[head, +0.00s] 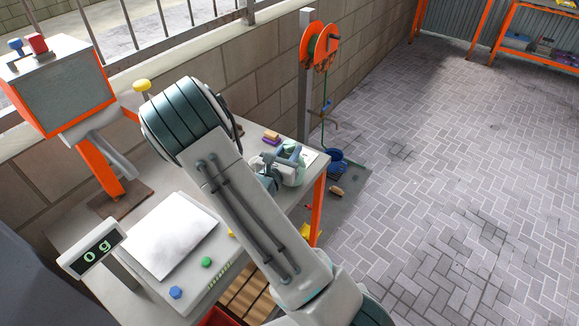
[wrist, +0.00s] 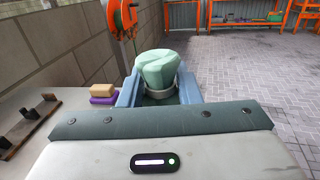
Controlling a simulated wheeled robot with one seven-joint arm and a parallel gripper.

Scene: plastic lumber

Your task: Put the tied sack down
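The tied sack (wrist: 160,68) is pale green, with a grey band around its lower, narrower part. In the wrist view it stands upright between the two blue-grey fingers of my gripper (wrist: 160,92), which close on it from both sides. In the head view my gripper (head: 282,164) and the pale sack (head: 293,175) are at the far right end of the grey worktable (head: 148,190). My arm hides part of the table. Whether the sack's underside touches the table cannot be told.
A scale with a white plate (head: 170,235) reads "0 g" on its display (head: 96,248). A tan block on a purple one (head: 271,138) lies near the sack. An orange hose reel (head: 320,45) and blue bucket (head: 335,158) are beyond the table.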

